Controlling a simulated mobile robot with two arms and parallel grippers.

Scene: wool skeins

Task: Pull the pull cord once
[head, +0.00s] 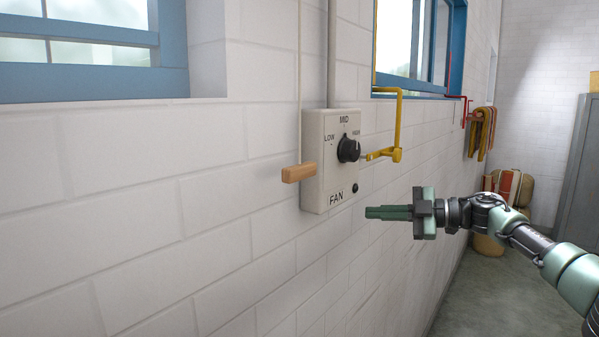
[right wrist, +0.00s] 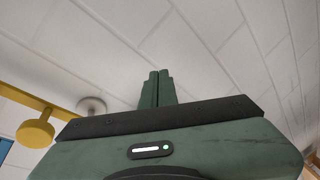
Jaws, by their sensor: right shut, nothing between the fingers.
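The pull cord (head: 300,80) hangs down the white brick wall in the head view, just left of the fan control box. A wooden handle (head: 298,173) is at its lower end, in front of the box's left edge. My right gripper (head: 368,212) is shut and empty. It is to the right of and lower than the handle, apart from it, with its fingers pointing left. In the right wrist view its closed fingers (right wrist: 157,88) show against the bare wall. The cord and handle do not show in that view. My left gripper is not in view.
The fan box (head: 318,195) has a black dial (head: 348,149). A yellow bracket (head: 398,125) juts out right of it, above my right gripper. Blue windows (head: 90,80) are set in the wall. Baskets (head: 512,187) and a grey cabinet (head: 580,170) stand at the back right.

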